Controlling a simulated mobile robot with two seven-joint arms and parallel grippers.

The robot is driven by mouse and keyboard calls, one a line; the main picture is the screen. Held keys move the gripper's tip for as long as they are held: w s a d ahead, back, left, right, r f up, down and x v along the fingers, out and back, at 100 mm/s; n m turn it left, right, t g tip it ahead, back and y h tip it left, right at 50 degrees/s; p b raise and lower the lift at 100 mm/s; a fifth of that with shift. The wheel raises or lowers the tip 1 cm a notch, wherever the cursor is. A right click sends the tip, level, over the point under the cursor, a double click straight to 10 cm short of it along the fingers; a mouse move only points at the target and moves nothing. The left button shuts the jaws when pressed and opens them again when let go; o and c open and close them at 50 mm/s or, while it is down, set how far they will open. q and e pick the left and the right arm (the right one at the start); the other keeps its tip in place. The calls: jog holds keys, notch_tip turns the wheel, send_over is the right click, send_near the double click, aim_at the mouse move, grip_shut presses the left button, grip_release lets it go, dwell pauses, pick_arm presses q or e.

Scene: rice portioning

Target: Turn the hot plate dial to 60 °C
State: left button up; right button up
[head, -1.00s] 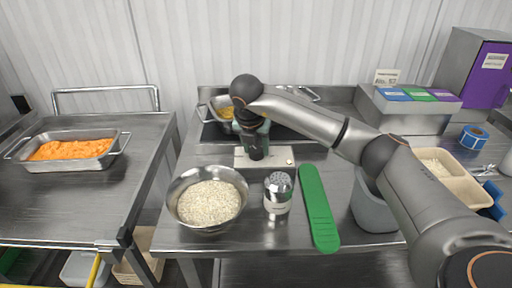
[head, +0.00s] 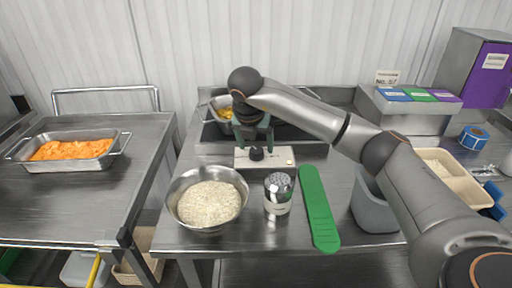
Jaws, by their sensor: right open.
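The hot plate's pale control panel (head: 274,158) lies at the front of the dark hot plate (head: 212,133), with a black dial (head: 256,153) in its middle. My right gripper (head: 254,140) is open just above and behind the dial, pointing down, and its fingers stand apart. I cannot tell whether a fingertip touches the dial. The dial's marks and setting are too small to read. A steel pan of yellow food (head: 224,112) sits on the hot plate, partly hidden behind my right arm. My left gripper is out of view.
A grey bin (head: 374,212) is to the right. A cart (head: 75,200) with an orange-food pan (head: 62,166) is at left.

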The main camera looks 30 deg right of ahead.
jog(key=v, duration=1)
jog(key=shift+r+p, duration=0.2)
jog(key=shift+p, duration=0.1)
jog(key=shift+s+a, duration=0.1)
jog(key=shift+a, duration=0.05)
